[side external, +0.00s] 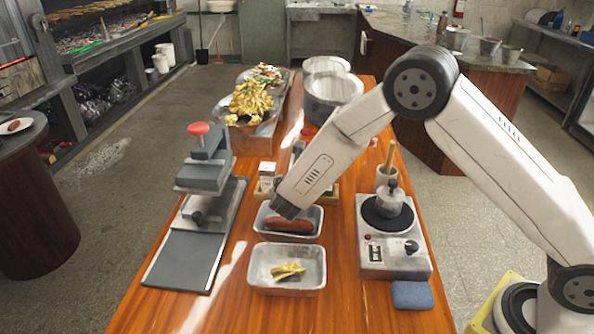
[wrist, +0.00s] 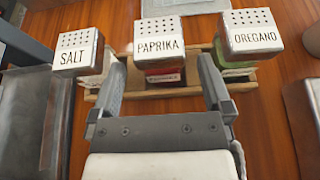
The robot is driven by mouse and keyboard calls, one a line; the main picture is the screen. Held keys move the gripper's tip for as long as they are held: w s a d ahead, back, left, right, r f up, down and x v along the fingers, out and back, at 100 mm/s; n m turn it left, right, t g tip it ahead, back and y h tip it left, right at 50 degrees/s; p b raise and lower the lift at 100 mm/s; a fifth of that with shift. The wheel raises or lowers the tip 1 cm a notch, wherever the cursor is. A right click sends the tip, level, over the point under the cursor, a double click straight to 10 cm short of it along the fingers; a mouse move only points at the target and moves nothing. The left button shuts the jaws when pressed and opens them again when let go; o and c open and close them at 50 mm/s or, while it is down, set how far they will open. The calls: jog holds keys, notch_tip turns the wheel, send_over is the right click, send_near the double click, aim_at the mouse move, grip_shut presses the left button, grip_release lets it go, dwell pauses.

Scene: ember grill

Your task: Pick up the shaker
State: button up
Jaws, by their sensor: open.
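Three box-shaped shakers with perforated metal lids stand in a row in a wooden rack (wrist: 180,92) in the wrist view. They are marked SALT (wrist: 78,52), PAPRIKA (wrist: 159,37) and OREGANO (wrist: 250,34). My gripper (wrist: 163,65) is open and empty. Its two fingers point toward the row, with the paprika shaker lined up between them and the other two outside. I cannot tell whether the fingers touch anything. In the side external view my arm hides most of the rack; one shaker (side external: 267,170) shows left of the arm.
A metal tray with a sausage (side external: 290,224) lies under my wrist, and another tray (side external: 263,274) is in front. A press with a red knob (side external: 198,128) stands left. A hot plate with a pot (side external: 390,204) stands right. Bowls and food trays fill the back.

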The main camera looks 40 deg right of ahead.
jog(key=shift+x, duration=1.7)
jog(key=c, duration=1.1)
jog(key=shift+r, duration=0.15)
